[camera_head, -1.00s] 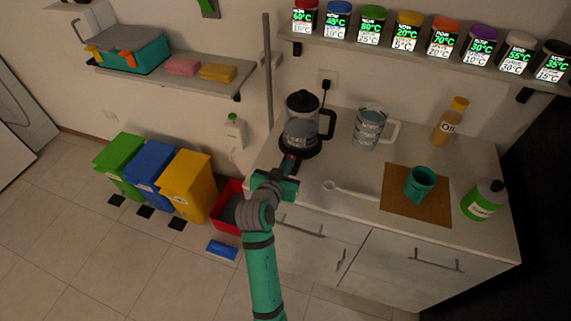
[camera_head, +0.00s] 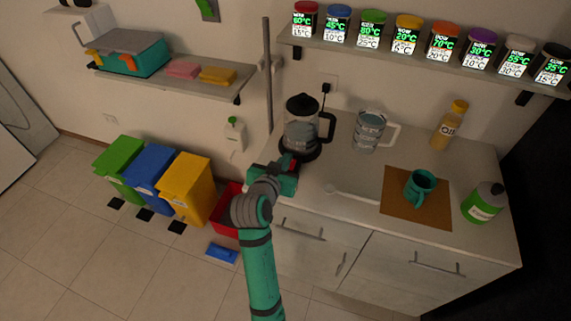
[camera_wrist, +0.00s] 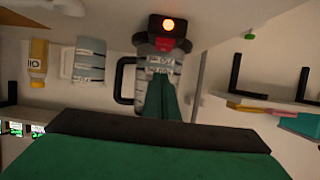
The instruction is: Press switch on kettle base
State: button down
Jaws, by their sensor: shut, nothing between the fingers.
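The kettle (camera_head: 301,122), dark with a clear body holding liquid, stands on its black base (camera_head: 300,151) at the counter's left end. A red part (camera_head: 292,158) shows at the base's front, which looks like the switch. In the wrist view the picture is upside down; the base (camera_wrist: 153,25) has a glowing orange light (camera_wrist: 168,25), with the red part (camera_wrist: 165,43) beside it. My gripper (camera_wrist: 163,80) is shut and empty, its teal fingers pointing toward the kettle. In the head view my gripper (camera_head: 286,172) is just in front of the base; contact cannot be told.
A measuring jug (camera_head: 368,131) stands right of the kettle, and an oil bottle (camera_head: 450,125) farther right. A white spoon (camera_head: 350,192), a teal mug (camera_head: 419,187) on a brown board (camera_head: 398,211) and a green bottle (camera_head: 483,203) are on the counter. A vertical pole (camera_head: 267,80) rises behind left.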

jog(key=f+v, duration=0.1)
jog(key=v, duration=0.9)
jog(key=shift+s+a, duration=0.2)
jog(key=shift+s, duration=0.3)
jog(key=shift+f, duration=0.1)
